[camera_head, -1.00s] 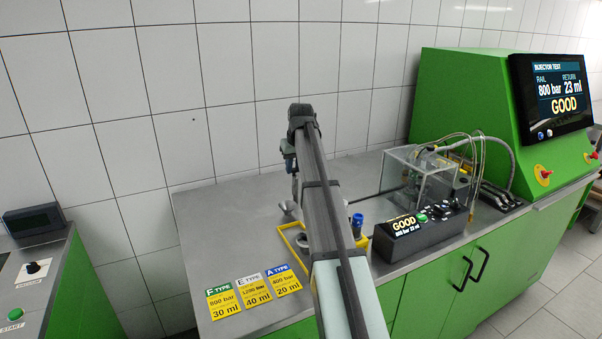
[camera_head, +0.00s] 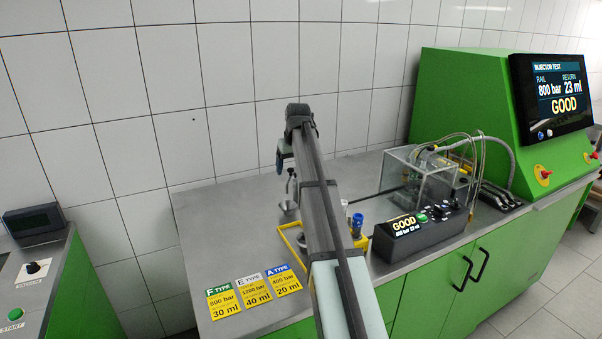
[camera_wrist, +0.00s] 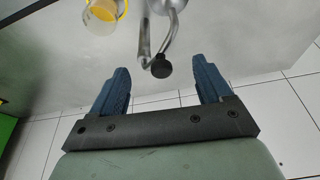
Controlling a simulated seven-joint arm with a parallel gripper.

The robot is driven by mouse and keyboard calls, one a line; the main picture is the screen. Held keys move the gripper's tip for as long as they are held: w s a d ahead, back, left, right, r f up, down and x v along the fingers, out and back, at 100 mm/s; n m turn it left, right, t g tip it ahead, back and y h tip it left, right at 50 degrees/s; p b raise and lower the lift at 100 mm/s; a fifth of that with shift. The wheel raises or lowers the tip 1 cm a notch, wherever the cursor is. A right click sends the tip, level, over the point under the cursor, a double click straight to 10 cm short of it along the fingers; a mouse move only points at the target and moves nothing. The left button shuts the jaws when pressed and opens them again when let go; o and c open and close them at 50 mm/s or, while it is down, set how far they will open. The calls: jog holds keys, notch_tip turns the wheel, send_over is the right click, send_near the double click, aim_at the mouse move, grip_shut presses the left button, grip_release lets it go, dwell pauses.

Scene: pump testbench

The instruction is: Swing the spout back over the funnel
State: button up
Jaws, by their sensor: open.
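My gripper (camera_wrist: 163,84) is open, its two blue fingers apart on either side of a black knob (camera_wrist: 161,67). The knob sits at the end of a bent metal tube, the spout (camera_wrist: 145,38), slightly beyond the fingertips. I see no finger touching it. A round metal part, perhaps the funnel (camera_wrist: 168,4), is cut off at the top edge of the wrist view. In the head view my gripper (camera_head: 282,158) hangs above the bench's back, near a metal funnel-like piece (camera_head: 288,209). My arm hides part of this area, so I cannot tell how spout and funnel line up.
A glass with yellow contents (camera_wrist: 103,14) stands near the spout. A yellow frame (camera_head: 291,243), a blue-topped part (camera_head: 357,221), a black control box (camera_head: 420,233) and a clear chamber (camera_head: 415,178) are around my arm.

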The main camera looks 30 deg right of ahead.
jog(key=shift+o, duration=0.4)
jog(key=shift+r, duration=0.15)
jog(key=shift+r, duration=2.85)
